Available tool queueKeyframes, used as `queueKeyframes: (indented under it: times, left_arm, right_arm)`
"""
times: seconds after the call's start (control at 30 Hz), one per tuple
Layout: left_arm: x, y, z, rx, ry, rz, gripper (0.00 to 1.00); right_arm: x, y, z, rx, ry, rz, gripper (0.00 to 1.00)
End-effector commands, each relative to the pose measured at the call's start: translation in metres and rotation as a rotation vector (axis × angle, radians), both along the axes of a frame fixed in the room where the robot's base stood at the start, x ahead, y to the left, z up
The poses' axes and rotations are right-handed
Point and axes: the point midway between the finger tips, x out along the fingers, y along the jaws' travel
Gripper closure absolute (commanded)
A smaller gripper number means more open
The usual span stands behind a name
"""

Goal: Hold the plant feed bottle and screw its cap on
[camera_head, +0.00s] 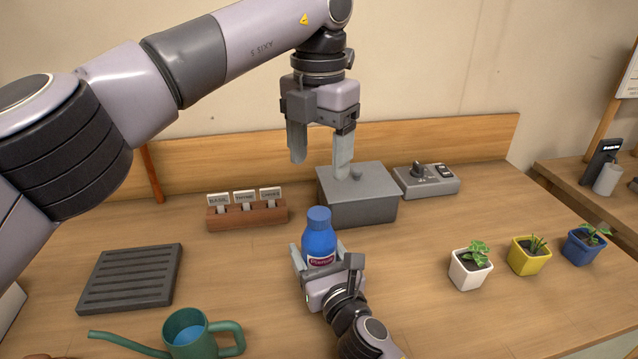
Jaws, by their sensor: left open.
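The plant feed bottle (319,245) is blue with a red and white label and stands upright near the middle of the table. A blue cap (318,216) sits on its top; how tight it is I cannot tell. My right gripper (320,256) comes from the front with one finger on each side of the bottle and appears shut on it. My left gripper (320,168) points down, open and empty, above and behind the bottle, its fingers in front of the grey box and backboard. The gripper body hides the lower part of the bottle.
A grey box (362,207) stands behind the bottle, with a control unit (427,181) beside it. A wooden label holder (246,216), a slatted tray (130,278) and a green watering can (190,338) are at left. Potted plants (470,268) stand at right.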

Motion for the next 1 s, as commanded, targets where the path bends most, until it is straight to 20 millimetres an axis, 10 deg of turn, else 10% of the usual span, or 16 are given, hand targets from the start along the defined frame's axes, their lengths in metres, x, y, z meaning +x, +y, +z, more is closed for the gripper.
queueKeyframes:
  times: [0.57, 0.6, 0.67, 1.0]
  left_arm:
    - [0.0, 0.0, 0.022, -0.001, 0.001, 0.0, 0.31]
    - [0.0, 0.0, 0.022, 0.0, 0.0, 0.0, 0.31]
    - [0.0, 0.0, 0.022, 0.0, 0.0, 0.0, 0.31]
    - [0.0, 0.0, 0.022, 0.001, 0.001, 0.0, 0.31]
  right_arm:
    - [0.0, 0.0, -0.001, -0.001, 0.002, 0.0, 1.0]
    - [0.0, 0.0, -0.001, -0.001, 0.002, 0.0, 0.24]
    - [0.0, 0.0, -0.001, -0.001, 0.002, 0.0, 0.05]
    - [-0.001, -0.001, 0.0, 0.0, 0.001, 0.0, 0.01]
